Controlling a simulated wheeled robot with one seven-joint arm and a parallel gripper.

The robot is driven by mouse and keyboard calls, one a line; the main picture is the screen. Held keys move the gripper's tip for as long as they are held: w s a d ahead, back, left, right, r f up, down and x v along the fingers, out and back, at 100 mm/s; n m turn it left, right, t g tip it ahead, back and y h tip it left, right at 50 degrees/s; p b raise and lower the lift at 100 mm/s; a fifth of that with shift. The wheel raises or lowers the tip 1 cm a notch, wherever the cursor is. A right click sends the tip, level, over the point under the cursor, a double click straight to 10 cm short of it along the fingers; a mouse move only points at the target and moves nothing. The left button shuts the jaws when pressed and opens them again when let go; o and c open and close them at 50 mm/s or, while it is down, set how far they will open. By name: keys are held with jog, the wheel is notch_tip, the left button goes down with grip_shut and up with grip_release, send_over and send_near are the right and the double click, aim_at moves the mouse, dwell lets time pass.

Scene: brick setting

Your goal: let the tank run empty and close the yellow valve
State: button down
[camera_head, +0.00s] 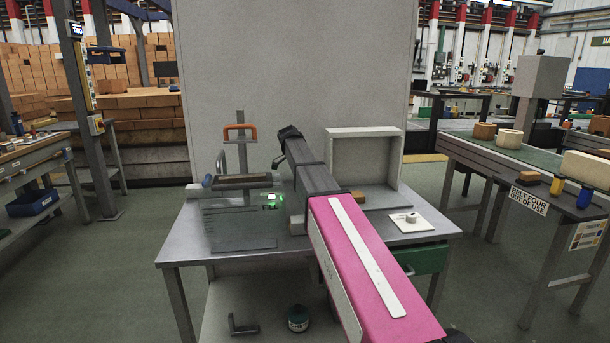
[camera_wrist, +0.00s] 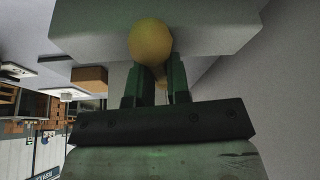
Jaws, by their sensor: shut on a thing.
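A yellow rounded knob (camera_wrist: 151,41), which looks like the yellow valve's handle, fills the upper middle of the wrist view. Its narrower stem runs down between the fingers of my gripper (camera_wrist: 157,76), which is shut on it. In the head view my arm covers the gripper and the yellow valve. A clear tank (camera_head: 232,222) with level marks stands on the left part of the metal table, with a glowing green light (camera_head: 271,198) at its right. I cannot tell how much liquid is in it.
The metal table (camera_head: 190,252) holds an orange-handled fitting (camera_head: 240,130) behind the tank, an open grey box (camera_head: 365,157) and a white plate with a knob (camera_head: 410,221) at the right. A green drawer (camera_head: 426,260) sits below. A conveyor (camera_head: 500,150) stands farther right.

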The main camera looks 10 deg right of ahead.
jog(key=shift+m+g, duration=0.4)
jog(key=shift+m, duration=0.7)
jog(key=c, duration=1.1)
grip_release()
jog(key=v, duration=1)
jog(key=shift+a+r, duration=0.1)
jog(key=shift+r, duration=0.3)
